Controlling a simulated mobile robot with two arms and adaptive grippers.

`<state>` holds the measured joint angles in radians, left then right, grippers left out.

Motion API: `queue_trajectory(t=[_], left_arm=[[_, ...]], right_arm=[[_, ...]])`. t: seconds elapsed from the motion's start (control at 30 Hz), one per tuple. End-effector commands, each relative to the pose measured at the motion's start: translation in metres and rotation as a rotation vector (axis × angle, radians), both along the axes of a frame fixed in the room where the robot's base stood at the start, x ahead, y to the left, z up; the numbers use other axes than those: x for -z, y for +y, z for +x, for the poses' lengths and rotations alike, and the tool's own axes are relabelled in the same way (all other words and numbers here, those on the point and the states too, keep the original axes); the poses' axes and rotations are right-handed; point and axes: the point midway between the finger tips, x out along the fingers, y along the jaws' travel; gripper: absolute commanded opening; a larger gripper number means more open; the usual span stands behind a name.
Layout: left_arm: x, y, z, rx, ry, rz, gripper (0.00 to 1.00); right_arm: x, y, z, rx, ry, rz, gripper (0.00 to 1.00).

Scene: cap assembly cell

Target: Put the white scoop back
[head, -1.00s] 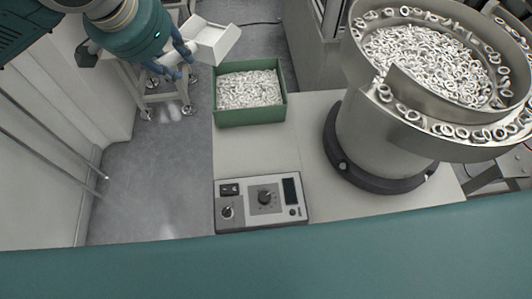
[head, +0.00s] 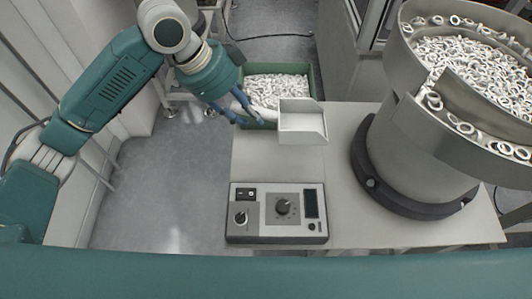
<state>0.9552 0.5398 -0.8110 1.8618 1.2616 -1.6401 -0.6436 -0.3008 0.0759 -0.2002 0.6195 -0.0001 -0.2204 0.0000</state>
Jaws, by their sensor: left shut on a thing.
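The white scoop (head: 303,124) is a square, open-fronted pan with a short handle. My left gripper (head: 254,112) has blue fingers and is shut on the scoop's handle. It holds the scoop over the table, just in front of the green bin (head: 316,82). The scoop's pan looks empty and covers part of the bin's front right corner. Whether the scoop touches the bin or the table cannot be told. My right gripper is not in view.
The green bin is filled with white rings. A bowl feeder (head: 420,130) with many rings stands at the right. A control box (head: 277,213) sits at the table's front. The table (head: 335,150) is bare between them.

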Motion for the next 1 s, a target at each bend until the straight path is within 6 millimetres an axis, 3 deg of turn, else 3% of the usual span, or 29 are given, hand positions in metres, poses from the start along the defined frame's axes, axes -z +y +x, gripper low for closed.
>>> queue_trajectory(t=[0.2, 0.4, 0.67, 0.9, 1.0], left_arm=[[0.061, 0.000, -0.001, -0.002, 0.005, 0.001, 0.00], [0.104, 0.000, -0.001, -0.003, 0.002, 0.001, 0.00], [0.125, 0.000, 0.000, -0.003, 0.000, 0.000, 0.00], [0.158, 0.000, 0.000, -0.003, 0.000, 0.000, 0.00], [0.161, 0.000, 0.000, -0.003, -0.001, 0.000, 0.00]], right_arm=[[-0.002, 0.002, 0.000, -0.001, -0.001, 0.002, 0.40], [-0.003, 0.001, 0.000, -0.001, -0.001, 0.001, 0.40], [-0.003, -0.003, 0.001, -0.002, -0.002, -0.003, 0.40], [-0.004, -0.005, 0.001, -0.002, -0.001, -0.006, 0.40], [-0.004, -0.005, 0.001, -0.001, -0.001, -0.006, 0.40]])
